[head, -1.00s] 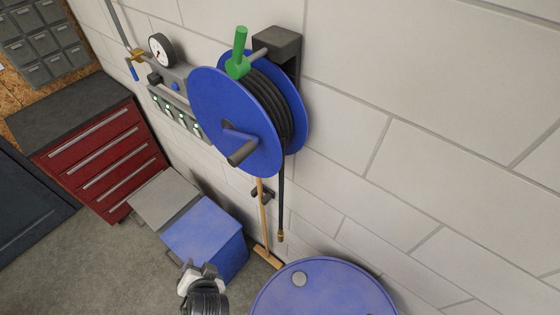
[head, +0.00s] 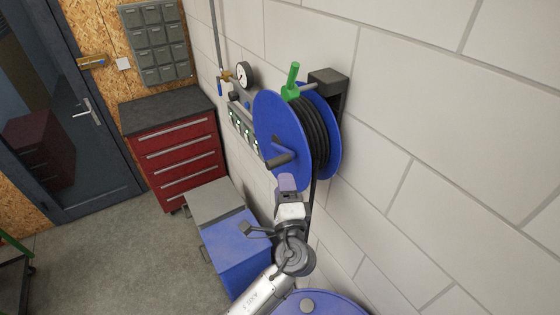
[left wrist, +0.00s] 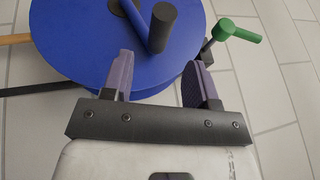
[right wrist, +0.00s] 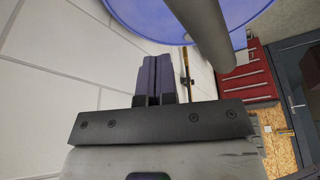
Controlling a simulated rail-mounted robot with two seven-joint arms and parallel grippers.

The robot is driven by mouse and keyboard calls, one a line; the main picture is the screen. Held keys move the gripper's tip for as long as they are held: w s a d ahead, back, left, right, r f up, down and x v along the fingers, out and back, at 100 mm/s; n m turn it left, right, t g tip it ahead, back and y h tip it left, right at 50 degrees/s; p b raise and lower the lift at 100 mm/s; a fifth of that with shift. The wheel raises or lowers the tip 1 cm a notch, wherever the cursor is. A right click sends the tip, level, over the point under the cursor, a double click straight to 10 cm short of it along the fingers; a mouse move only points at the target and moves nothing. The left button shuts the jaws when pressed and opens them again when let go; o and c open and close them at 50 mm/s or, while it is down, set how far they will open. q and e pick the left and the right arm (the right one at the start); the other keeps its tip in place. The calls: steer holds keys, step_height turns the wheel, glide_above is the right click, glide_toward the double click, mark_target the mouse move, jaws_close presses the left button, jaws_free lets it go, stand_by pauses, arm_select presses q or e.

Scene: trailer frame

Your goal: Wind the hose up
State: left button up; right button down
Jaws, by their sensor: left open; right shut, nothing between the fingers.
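The hose reel (head: 268,115) is mounted on the wall, with a blue disc on each side and black hose (head: 315,130) wound between. A green lever (head: 292,80) sits at its top. Its dark crank handle (head: 279,160) sticks out of the near disc. My left gripper (head: 287,183) is just below the handle. In the left wrist view its fingers (left wrist: 160,78) are open and empty, with the handle (left wrist: 163,27) ahead, apart from them. My right gripper (right wrist: 157,80) is shut and empty, outside the head view. My left arm hides the hose's lower end.
A blue drum (head: 335,303) stands below the reel. A blue box (head: 235,250) stands on the floor beside the red drawer cabinet (head: 180,160). A gauge (head: 245,75) and fittings are on the wall left of the reel.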

mark_target(279, 161)
arm_select(q)
steer(key=x, duration=0.8)
jaws_close()
stand_by(0.5)
steer(key=shift+a, duration=0.1)
